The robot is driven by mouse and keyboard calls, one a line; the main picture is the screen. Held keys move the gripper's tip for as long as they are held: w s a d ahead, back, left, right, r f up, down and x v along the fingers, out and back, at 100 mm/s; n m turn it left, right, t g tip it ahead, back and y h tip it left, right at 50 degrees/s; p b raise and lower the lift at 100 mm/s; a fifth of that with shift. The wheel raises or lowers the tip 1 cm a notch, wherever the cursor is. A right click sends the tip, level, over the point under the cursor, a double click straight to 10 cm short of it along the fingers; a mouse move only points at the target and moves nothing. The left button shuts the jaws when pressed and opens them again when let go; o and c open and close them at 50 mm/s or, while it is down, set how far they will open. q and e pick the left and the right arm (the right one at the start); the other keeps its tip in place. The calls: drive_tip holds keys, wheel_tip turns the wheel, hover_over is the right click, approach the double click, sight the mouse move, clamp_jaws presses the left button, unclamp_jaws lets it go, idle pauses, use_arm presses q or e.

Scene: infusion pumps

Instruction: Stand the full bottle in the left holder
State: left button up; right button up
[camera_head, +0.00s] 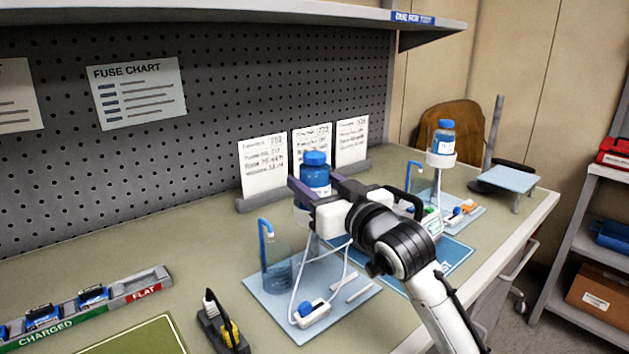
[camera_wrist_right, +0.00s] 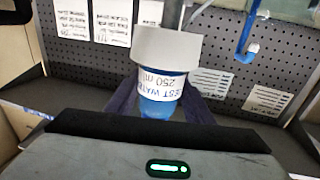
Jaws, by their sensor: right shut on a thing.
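The full bottle (camera_head: 315,176), blue with a blue cap, is upright between the purple fingers of my right gripper (camera_head: 322,191), which is shut on it. In the right wrist view, which looks upside down, the bottle (camera_wrist_right: 160,88) shows its label. There the white ring of the left holder (camera_wrist_right: 166,48) covers the bottle's lower end, so the bottle appears to be in the ring; how deep it sits is hidden. The holder stands on the left light-blue base (camera_head: 262,290), mostly behind my gripper in the head view. My left gripper is not in view.
Another bottle (camera_head: 445,137) stands in the right holder (camera_head: 440,160). A clear beaker (camera_head: 278,268) with a blue hooked tube and a small white pump (camera_head: 312,313) are on the left base. Cards (camera_head: 264,168) stand behind. A battery rack (camera_head: 85,303) is at the left front.

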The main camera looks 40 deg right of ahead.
sight(315, 153)
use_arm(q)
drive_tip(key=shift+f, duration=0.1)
use_arm(e)
drive_tip(key=shift+f, duration=0.1)
drive_tip(key=o, duration=1.7)
drive_tip(key=shift+f, duration=0.1)
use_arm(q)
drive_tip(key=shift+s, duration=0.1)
use_arm(e)
drive_tip(key=shift+o, duration=0.2)
drive_tip(key=shift+r+p, duration=0.65)
wheel_tip(315, 153, up, 3)
drive_tip(key=p, duration=0.3)
drive_tip(key=shift+r+p, duration=1.45)
drive_tip(key=shift+p, duration=0.35)
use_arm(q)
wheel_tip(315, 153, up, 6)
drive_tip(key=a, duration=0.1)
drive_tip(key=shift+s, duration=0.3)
